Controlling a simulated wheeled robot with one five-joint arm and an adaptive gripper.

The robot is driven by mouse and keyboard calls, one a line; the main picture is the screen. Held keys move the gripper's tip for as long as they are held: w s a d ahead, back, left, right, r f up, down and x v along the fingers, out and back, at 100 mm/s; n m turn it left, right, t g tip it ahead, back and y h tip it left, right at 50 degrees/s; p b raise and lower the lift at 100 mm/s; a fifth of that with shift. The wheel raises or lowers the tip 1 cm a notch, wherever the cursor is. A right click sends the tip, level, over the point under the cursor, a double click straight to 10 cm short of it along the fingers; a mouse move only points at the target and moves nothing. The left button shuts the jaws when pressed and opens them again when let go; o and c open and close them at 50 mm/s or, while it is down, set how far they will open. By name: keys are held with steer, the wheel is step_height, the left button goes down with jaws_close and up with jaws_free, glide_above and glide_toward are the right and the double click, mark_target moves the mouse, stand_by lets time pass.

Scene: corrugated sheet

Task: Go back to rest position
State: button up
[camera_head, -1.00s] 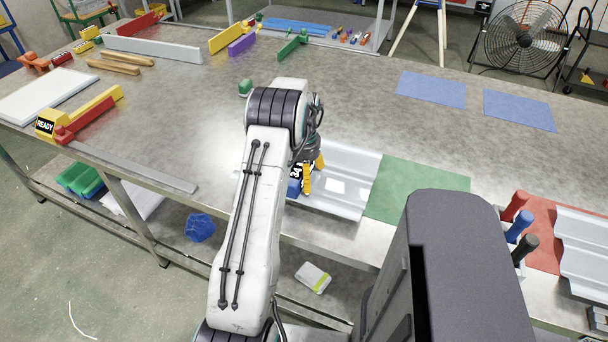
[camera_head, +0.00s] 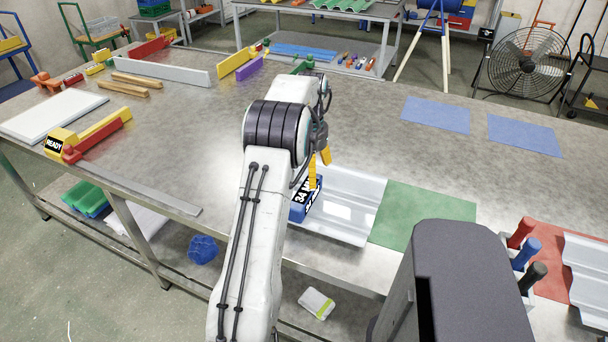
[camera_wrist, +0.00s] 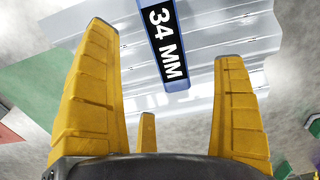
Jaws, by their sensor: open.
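My gripper (camera_head: 319,172) has yellow fingers and is open and empty above the metal table (camera_head: 200,140). In the wrist view its fingers (camera_wrist: 165,85) stand wide apart with nothing between them. A blue block labelled "34 MM" (camera_head: 304,204) lies on the left part of the light grey corrugated sheet (camera_head: 345,205). My arm hides part of that area. In the wrist view the block (camera_wrist: 165,40) lies across the sheet (camera_wrist: 105,60), beyond the fingertips and apart from them.
A green mat (camera_head: 425,215) lies right of the sheet. Red, blue and dark handles (camera_head: 525,252) stand at the right, beside a red mat (camera_head: 548,235) and another sheet (camera_head: 585,270). Two blue mats (camera_head: 436,115) lie at the back. Yellow and red fixtures (camera_head: 100,132) stand at the left.

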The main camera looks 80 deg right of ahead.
steer(key=shift+r, duration=0.4)
steer(key=w+a+r+n, duration=0.2)
steer(key=w+a+r, duration=0.15)
steer(key=w, duration=0.45)
steer(key=w+a+r+n, duration=0.25)
steer(key=w+a, duration=0.25)
steer(key=w, duration=0.3)
steer(key=w+a+r+n+t+h, duration=0.1)
steer(key=w+a+r+n, duration=0.3)
steer(key=w+a, duration=0.7)
steer(key=a+r+n+t, duration=0.15)
steer(key=a+n, duration=0.55)
steer(key=a, duration=1.4)
steer(key=s+a+f+n+t+y, duration=0.1)
steer(key=s+a+f+n, duration=0.2)
steer(key=s+a+n, duration=0.2)
steer(key=s+a, duration=0.3)
steer(key=a, duration=0.4)
steer(key=shift+f, duration=0.15)
